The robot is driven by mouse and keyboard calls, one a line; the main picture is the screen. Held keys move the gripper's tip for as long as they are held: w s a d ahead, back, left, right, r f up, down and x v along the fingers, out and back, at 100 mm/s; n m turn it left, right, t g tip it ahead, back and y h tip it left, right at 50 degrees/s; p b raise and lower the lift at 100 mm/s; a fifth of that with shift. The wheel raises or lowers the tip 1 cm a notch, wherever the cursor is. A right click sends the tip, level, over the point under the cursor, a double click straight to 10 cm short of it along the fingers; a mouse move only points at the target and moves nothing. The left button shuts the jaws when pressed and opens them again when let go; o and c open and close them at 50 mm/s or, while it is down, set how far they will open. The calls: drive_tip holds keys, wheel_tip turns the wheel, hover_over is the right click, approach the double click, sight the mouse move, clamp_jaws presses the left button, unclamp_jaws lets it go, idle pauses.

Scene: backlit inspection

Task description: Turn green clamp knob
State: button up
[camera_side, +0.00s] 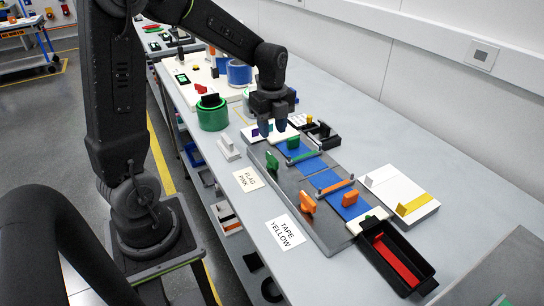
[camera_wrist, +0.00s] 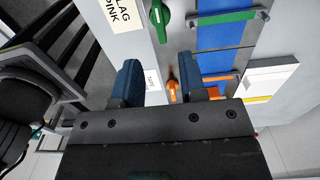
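The green clamp knob (camera_side: 271,162) stands on the near-left part of the dark fixture plate (camera_side: 286,180), beside a blue panel with a green bar (camera_side: 305,156) across it. In the wrist view the green knob (camera_wrist: 160,18) is at the top, beyond the fingertips. A second, smaller green piece (camera_side: 293,142) stands at the far end of the blue panel. My gripper (camera_side: 273,128) hangs above the far end of the fixture, apart from the knob. In the wrist view my gripper (camera_wrist: 162,76) has its blue fingers apart with nothing held between them.
An orange knob (camera_side: 308,203), an orange bar (camera_side: 335,187) and another orange piece (camera_side: 349,199) are on the same fixture. A black tray with a red strip (camera_side: 424,285) and a white block with a yellow piece (camera_side: 418,204) lie right. A green roll (camera_side: 212,118) stands left.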

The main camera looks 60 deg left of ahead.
sight(272, 156)
wheel_tip(272, 156, down, 10)
drive_tip(key=shift+r, duration=0.15)
idle(0.3)
clamp_jaws()
